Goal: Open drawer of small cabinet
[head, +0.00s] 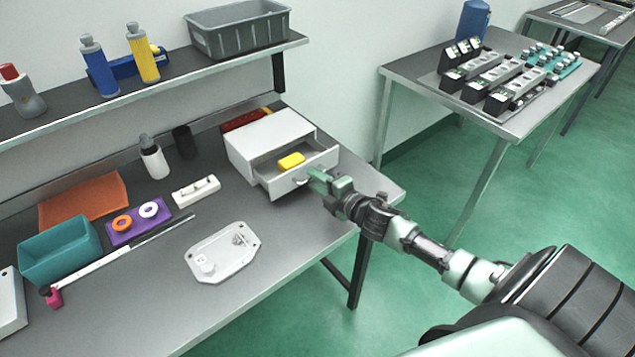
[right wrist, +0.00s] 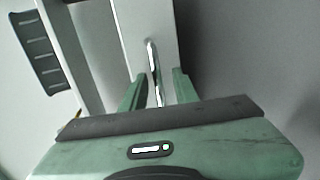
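The small white cabinet (head: 268,133) stands on the workbench against the back. Its drawer (head: 318,171) is pulled out, and a yellow block (head: 291,160) lies inside. My right gripper (head: 316,178) is at the handle on the drawer's front, coming from the right. In the right wrist view the thin metal handle (right wrist: 153,70) runs between the two fingers of my right gripper (right wrist: 160,88). The fingers stand apart with a gap on each side of the handle. My left gripper is not in view.
The workbench (head: 285,235) holds a white casting plate (head: 223,252), a teal bin (head: 60,250), a purple tray (head: 139,225) and a white bottle (head: 153,158). A shelf with a grey crate (head: 238,28) runs above. The bench in front of the drawer is clear.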

